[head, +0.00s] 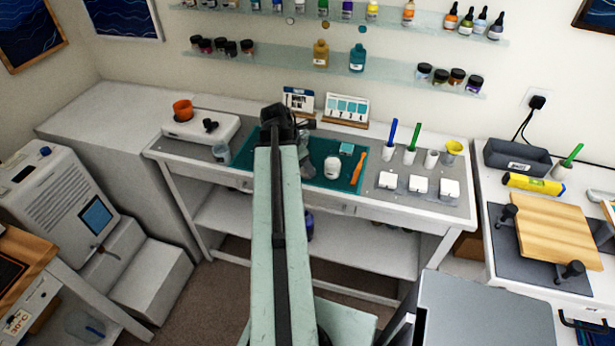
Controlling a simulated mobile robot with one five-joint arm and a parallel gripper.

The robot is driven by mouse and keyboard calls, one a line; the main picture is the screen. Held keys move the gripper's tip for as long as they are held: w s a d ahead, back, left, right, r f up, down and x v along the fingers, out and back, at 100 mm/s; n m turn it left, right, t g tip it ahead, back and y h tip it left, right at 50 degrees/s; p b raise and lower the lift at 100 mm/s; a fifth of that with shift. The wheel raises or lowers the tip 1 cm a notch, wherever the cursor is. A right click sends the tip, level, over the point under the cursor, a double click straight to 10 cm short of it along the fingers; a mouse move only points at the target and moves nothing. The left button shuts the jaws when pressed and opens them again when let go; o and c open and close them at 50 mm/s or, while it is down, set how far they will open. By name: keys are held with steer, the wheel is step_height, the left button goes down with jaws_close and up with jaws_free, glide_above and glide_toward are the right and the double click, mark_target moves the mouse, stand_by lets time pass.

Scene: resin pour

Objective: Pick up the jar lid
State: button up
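I cannot make out a separate jar lid in the head view. A small white jar (332,168) stands upright on the teal mat (320,181) on the white workbench; whether its top is a loose lid is too small to tell. My arm reaches out over the bench and its dark wrist covers the left part of the mat. My gripper (306,160) appears as a greyish shape just left of the white jar, apart from it as far as I can see. Its fingers are too small and partly hidden to read.
An orange stick (358,168) and a small teal block (346,149) lie on the mat. A clear cup (221,152) stands to the left. White moulds (419,185) and upright tools (411,142) occupy the bench's right side. Two cards (346,109) stand behind.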

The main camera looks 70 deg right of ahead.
steer(key=shift+r, duration=0.1)
jaws_close()
